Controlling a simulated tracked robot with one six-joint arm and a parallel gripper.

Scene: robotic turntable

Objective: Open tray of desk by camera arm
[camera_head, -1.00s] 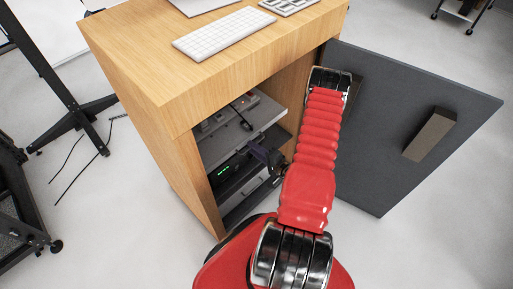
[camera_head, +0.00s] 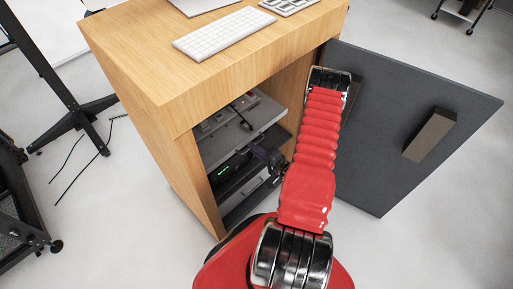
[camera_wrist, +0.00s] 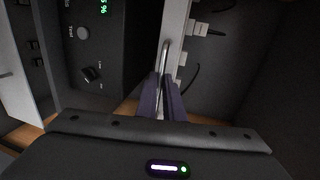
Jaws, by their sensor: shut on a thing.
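The wooden desk (camera_head: 170,165) stands ahead with its compartment open. A grey pull-out tray (camera_head: 262,123) sits in the upper part of the compartment, with small dark items on it. In the wrist view a pale tray front (camera_wrist: 174,25) carries a thin metal handle (camera_wrist: 165,52). My gripper (camera_wrist: 163,88) has its dark purple fingers closed around this handle. In the head view my gripper (camera_head: 274,161) is at the tray's front, partly hidden by my red arm. The far part of the tray is hidden inside the desk.
The dark grey desk door (camera_head: 385,125) stands wide open to the right of my arm, with a block handle (camera_head: 430,135). Below the tray is a black device (camera_head: 228,172) with a green display. A keyboard (camera_head: 224,33) lies on the desk top. Floor is clear in front.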

